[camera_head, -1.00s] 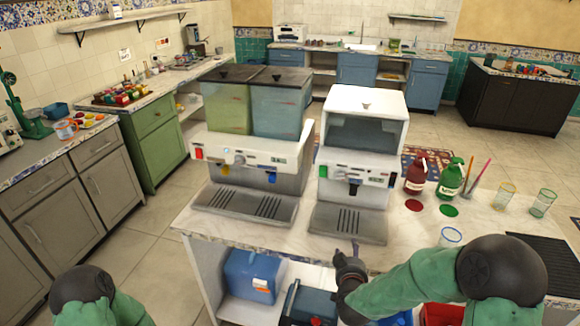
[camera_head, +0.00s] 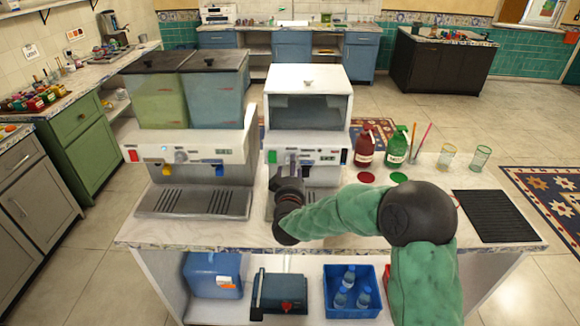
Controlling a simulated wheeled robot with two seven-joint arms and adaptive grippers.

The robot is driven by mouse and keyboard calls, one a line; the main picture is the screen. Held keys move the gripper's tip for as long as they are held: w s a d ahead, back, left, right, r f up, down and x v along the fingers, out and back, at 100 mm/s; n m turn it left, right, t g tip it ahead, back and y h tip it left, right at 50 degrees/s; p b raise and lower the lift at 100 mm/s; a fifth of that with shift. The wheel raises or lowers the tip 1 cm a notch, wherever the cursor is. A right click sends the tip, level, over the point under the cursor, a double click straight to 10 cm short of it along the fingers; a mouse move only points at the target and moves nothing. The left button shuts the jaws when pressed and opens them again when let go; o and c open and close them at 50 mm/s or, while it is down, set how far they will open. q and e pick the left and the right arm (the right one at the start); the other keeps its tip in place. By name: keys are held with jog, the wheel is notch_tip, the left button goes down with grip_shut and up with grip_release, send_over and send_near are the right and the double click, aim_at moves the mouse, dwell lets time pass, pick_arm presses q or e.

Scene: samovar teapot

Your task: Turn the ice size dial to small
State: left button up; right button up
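The white ice machine (camera_head: 335,85), with a dark window, stands on the counter. My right gripper (camera_head: 292,168) is in front of the left-centre of this panel, pointing away from me. It covers the area where the dial sits, so the dial, its setting and any contact are hidden. The fingers are small and dark, and their opening cannot be made out. My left gripper is not in view.
A two-tank drink dispenser (camera_head: 190,100) stands close on the left. Red (camera_head: 366,147) and green (camera_head: 396,147) pump bottles, straws and glasses are on the right, near a black mat (camera_head: 495,216). A blue crate (camera_head: 350,310) with bottles is below.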

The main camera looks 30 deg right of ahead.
jog(key=x, duration=0.3)
grip_shut()
dwell(0.3)
